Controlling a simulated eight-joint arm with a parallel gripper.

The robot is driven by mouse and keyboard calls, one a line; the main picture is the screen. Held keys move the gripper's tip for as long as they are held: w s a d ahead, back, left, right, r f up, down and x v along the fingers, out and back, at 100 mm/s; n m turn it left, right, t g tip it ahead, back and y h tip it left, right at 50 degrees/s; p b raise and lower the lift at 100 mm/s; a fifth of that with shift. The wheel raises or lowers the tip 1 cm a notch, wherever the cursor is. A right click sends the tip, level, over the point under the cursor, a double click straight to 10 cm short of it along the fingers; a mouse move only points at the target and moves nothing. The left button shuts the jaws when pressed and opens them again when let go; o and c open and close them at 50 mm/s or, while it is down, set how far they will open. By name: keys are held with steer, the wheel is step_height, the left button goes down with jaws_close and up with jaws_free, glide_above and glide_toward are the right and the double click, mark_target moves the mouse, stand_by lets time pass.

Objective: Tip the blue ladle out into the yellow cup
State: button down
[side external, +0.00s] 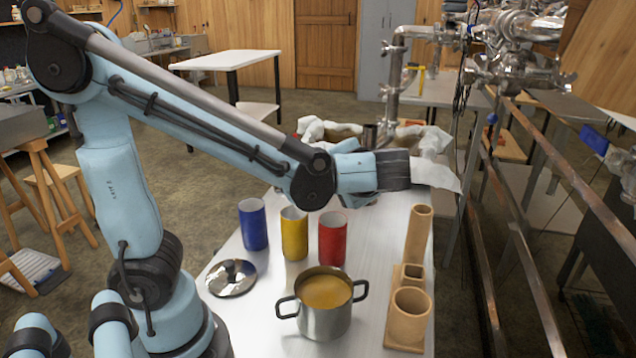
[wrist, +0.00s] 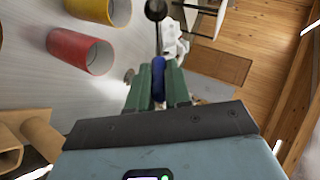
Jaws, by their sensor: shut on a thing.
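My gripper (wrist: 159,72) is shut on the blue handle of the ladle (wrist: 158,84). The ladle's thin shaft runs away from the fingers to a dark round end (wrist: 156,10) at the top of the wrist view; its contents cannot be seen. The yellow cup (side external: 294,235) stands on the white table between a blue cup (side external: 253,225) and a red cup (side external: 332,241). The yellow cup (wrist: 115,10) and the red cup (wrist: 82,52) also show left of the ladle in the wrist view. In the side view my fingers are not clear; my wrist is beyond and right of the cups, above the table.
A steel pot (side external: 325,318) of amber liquid stands in front of the cups. A lid (side external: 232,277) lies to its left. A wooden holder (side external: 409,315) with open tubes stands at the table's right. Crumpled pale material (side external: 432,160) and pipework are behind my wrist.

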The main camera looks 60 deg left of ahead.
steer(key=shift+s+a+r+h, duration=0.15)
steer(key=shift+a+r+h, duration=0.4)
steer(key=shift+r+h, duration=0.3)
steer(key=s+a+r+n+h, duration=0.1)
steer(key=a+r+h, duration=0.7)
steer(key=a+h, duration=0.2)
steer(key=shift+s+a+t, duration=0.15)
steer(key=shift+a+t, duration=0.25)
steer(key=shift+a, duration=0.05)
